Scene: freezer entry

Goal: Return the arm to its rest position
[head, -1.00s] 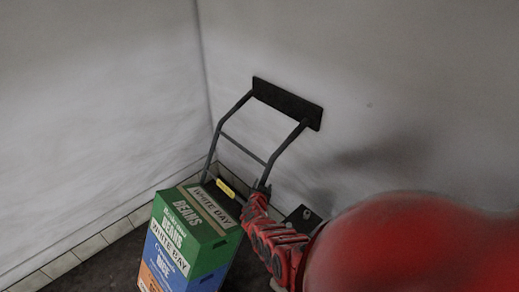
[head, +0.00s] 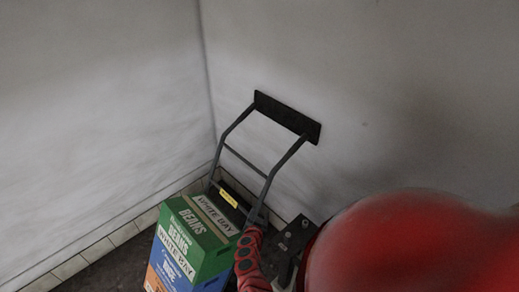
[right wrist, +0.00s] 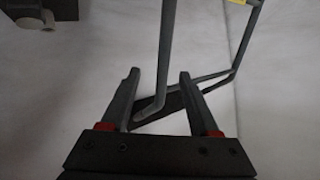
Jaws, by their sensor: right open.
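My right arm (head: 250,262), red and ribbed, comes in from the lower right of the head view. My right gripper (head: 257,214) is at its far end, dark and small, beside the right rail of a hand truck (head: 262,171). In the right wrist view the right gripper (right wrist: 157,78) is open, its two dark fingers apart. A grey tube of the hand truck (right wrist: 166,55) shows between and beyond the fingers; I cannot tell whether they touch it. My left gripper is not in view.
Stacked boxes, a green one (head: 185,240) above a blue one (head: 167,262), stand in front of the hand truck. Pale walls (head: 100,100) meet in a corner behind it. A dark bracket-like part (head: 296,234) is right of the arm. Dark floor (head: 95,278) shows at lower left.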

